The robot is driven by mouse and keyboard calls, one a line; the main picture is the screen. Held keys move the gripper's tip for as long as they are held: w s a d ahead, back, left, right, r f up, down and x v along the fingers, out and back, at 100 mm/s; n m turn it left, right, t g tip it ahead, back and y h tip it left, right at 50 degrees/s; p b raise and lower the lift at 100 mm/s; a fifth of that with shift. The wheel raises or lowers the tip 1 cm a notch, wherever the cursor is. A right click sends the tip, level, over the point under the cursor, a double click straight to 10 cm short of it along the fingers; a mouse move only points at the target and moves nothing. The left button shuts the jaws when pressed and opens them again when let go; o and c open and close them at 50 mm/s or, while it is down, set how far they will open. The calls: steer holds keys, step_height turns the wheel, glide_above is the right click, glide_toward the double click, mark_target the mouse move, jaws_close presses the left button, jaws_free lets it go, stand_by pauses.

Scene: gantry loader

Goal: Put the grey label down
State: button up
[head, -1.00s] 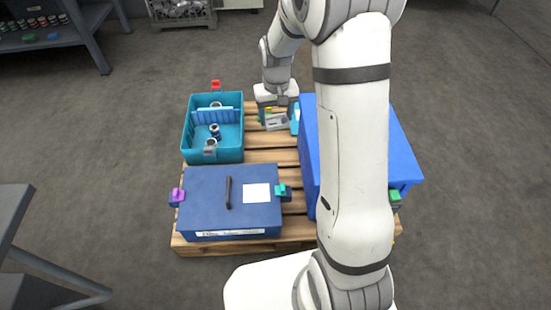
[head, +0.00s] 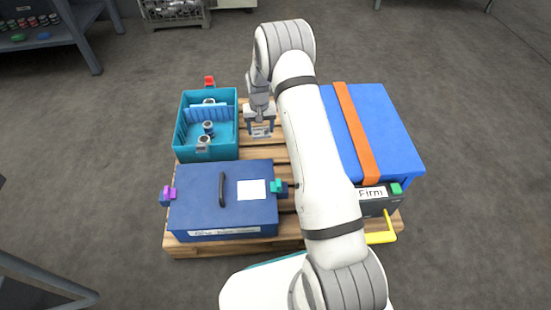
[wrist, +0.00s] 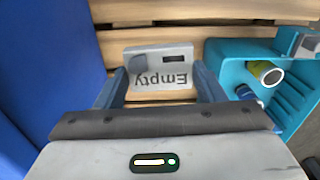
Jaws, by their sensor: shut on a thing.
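The grey label (wrist: 178,52) reads "Empty", upside down in the wrist view. My gripper (wrist: 160,72) is shut on it, with one finger at each side. Pallet slats show behind the label. In the head view my gripper (head: 262,131) is over the pallet's slatted strip, just right of the open teal bin (head: 238,140). The label is small and hard to make out there. I cannot tell whether it touches the slats.
The teal bin holds several cylinders. A closed dark blue box (head: 200,205) stands in front of it. A larger blue box (head: 400,140) with an orange strap (head: 357,135) stands right. Bare slats of the wooden pallet (head: 285,225) lie between.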

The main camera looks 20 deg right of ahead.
mark_target(277, 163)
steer(key=shift+m, duration=0.3)
steer(key=f+b, duration=0.1)
steer(key=f, duration=0.3)
steer(key=w+f+b, duration=0.1)
steer(key=f, duration=0.4)
steer(key=w+f+b, duration=0.1)
steer(key=f, duration=0.4)
steer(key=shift+w+b, duration=0.2)
steer(key=shift+b, duration=0.1)
step_height(277, 163, down, 5)
steer(key=shift+f+b, duration=0.1)
steer(key=shift+b, duration=1.1)
steer(key=o, duration=0.9)
steer(key=shift+o, duration=0.2)
